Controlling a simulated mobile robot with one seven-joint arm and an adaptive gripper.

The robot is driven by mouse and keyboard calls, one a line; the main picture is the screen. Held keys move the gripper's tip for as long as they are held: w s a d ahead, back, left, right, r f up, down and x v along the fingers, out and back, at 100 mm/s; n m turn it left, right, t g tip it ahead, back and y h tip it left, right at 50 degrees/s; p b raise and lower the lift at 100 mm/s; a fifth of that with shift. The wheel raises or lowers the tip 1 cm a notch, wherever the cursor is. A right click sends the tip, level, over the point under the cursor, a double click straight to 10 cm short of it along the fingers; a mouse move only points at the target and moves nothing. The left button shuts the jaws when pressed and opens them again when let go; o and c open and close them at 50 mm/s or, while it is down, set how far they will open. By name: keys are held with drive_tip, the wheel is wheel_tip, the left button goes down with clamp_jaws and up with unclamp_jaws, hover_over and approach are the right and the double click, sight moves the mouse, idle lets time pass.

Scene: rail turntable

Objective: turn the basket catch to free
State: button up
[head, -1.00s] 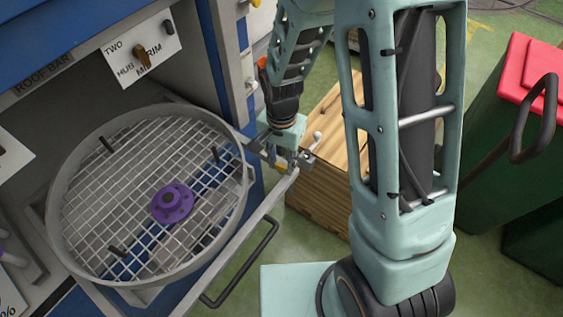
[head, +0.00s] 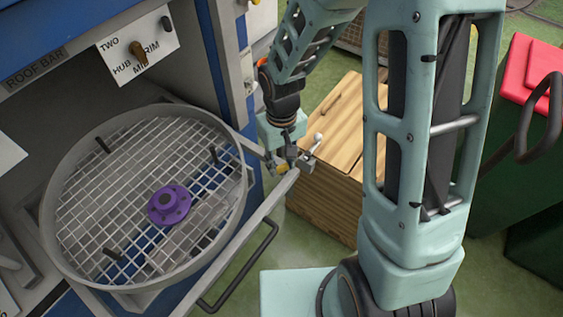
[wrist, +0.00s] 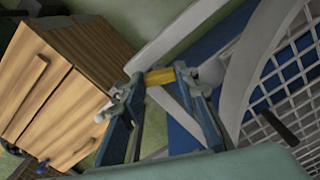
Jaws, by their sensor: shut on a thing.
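The round basket (head: 56,230) has a grey rim and a wire mesh floor, and lies flat on the grey pull-out frame (head: 255,217). A small yellow catch (head: 283,168) is at the frame's right corner, beside the basket's rim. My gripper (head: 292,163) is shut on the catch, with one finger on each side. In the wrist view the yellow catch (wrist: 160,77) lies between my fingertips (wrist: 160,84). The fingers partly hide the catch and its mount, and I cannot tell which setting it is in.
A purple hub (head: 169,205) and several dark pegs stand in the basket. A black handle (head: 243,268) is on the frame's front. A wooden box (head: 325,200) stands close behind my gripper. Green bins (head: 480,200) are at the right. A labelled plate (head: 140,45) hangs above the basket.

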sight(282, 166)
drive_tip(key=n, duration=0.5)
drive_tip(key=shift+p, duration=0.35)
idle(0.3)
drive_tip(key=o, duration=1.1)
drive_tip(key=shift+o, duration=0.2)
drive_tip(key=shift+r, duration=0.1)
wheel_tip(282, 166, up, 12)
